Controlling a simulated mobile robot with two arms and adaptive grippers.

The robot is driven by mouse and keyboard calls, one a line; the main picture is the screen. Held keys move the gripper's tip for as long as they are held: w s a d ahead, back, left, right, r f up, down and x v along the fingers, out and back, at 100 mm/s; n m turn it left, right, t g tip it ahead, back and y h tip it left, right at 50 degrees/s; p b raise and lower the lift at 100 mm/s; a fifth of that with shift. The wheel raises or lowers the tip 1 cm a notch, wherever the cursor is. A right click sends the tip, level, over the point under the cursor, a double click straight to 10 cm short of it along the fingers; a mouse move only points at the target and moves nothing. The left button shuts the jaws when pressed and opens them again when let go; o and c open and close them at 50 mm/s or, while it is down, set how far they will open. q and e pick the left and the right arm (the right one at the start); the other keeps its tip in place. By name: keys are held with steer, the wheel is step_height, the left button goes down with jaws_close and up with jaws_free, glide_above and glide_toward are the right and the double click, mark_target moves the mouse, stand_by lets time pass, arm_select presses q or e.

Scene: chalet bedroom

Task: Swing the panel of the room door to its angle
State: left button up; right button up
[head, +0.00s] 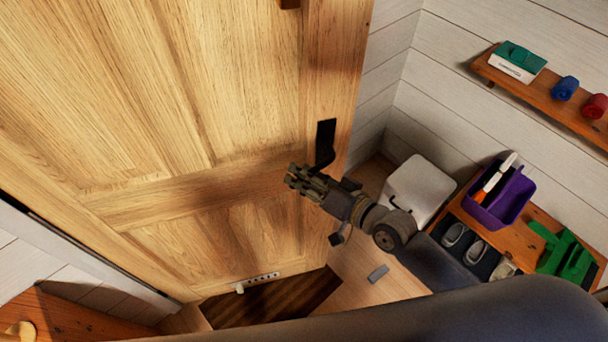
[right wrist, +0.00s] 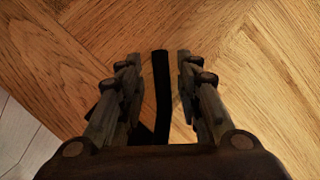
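The room door's wooden panel (head: 150,190) fills the left and middle of the head view, tilted in the picture. A black lever handle (head: 325,143) sits near its right edge. My right gripper (head: 297,180) is at the door face just below and left of the handle. In the right wrist view, the fingers of my right gripper (right wrist: 158,75) are apart, with the black lever (right wrist: 162,85) between them and gaps on both sides. The wooden panel (right wrist: 250,50) lies behind them. My left gripper is not in view.
Right of the door, a white bin (head: 417,190) stands by a bench with a purple caddy (head: 500,200), grey shoes (head: 455,235) and a green object (head: 565,255). A wall shelf (head: 545,95) is above. A small grey block (head: 378,273) lies on the floor.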

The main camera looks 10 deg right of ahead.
steer(key=shift+r, duration=0.1)
steer(key=v, duration=1.2)
steer(key=shift+d, duration=0.1)
